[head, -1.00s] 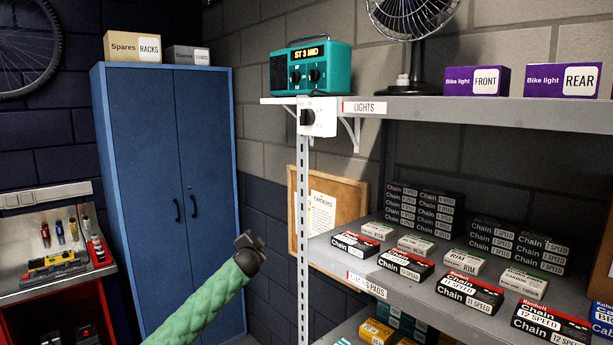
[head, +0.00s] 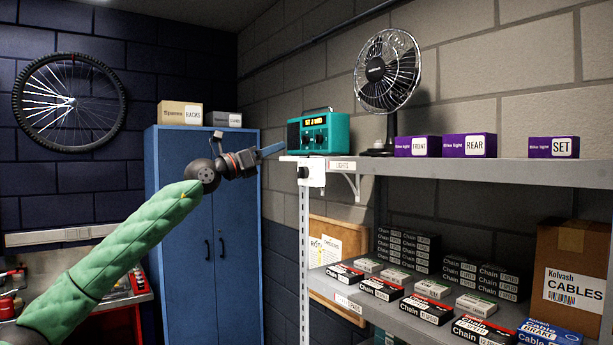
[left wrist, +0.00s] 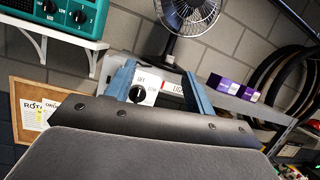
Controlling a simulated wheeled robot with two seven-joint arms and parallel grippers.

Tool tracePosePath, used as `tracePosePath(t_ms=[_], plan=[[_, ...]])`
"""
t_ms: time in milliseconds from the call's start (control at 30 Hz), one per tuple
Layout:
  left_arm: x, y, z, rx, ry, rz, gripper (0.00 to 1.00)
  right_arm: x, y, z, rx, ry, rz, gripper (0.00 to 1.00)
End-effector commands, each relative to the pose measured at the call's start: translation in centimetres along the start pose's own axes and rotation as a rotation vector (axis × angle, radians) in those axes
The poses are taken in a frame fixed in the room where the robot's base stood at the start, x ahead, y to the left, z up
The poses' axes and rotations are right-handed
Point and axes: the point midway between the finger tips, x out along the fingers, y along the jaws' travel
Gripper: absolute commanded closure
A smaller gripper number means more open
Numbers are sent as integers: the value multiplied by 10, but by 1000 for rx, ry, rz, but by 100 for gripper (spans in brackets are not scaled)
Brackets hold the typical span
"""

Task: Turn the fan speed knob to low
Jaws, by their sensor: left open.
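The fan speed knob (head: 303,172) is a black dial on a white box (head: 317,174) at the shelf's left end. The left wrist view shows the knob (left wrist: 137,94) with small labels that seem to read OFF and LOW; its pointer is too small to read. The black fan (head: 388,75) stands on the top shelf. My left gripper (head: 274,149) is up and left of the box, its fingers extended toward the right. In the left wrist view its two blue fingers (left wrist: 160,76) are apart and empty, with the knob framed between them, not visibly touched. My right gripper is out of view.
A teal radio (head: 320,132) with its own dials sits on the top shelf just above the box. Purple bike light boxes (head: 470,146) stand right of the fan. A blue cabinet (head: 205,240) is behind my left arm. Chain boxes (head: 381,289) fill the lower shelf.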

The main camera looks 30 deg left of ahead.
Motion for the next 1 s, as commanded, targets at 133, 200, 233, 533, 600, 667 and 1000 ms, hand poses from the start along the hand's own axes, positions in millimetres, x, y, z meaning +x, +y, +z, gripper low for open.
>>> tracePosePath(t_ms=[133, 200, 233, 533, 600, 667, 1000], plan=[[-3, 8, -35, 126, 190, 55, 46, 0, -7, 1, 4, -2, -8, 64], [-6, 14, -46, 152, 253, 75, 46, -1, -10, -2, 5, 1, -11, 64], [-7, 15, -50, 157, 276, 81, 46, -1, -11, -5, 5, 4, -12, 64], [-4, 18, -62, 151, 340, 86, 46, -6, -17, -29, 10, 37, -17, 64], [1, 18, -64, 150, 339, 86, 46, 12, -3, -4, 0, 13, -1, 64], [7, 19, -66, 150, 339, 86, 46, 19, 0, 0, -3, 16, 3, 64], [40, 22, -76, 148, 338, 85, 46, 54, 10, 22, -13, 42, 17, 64]])
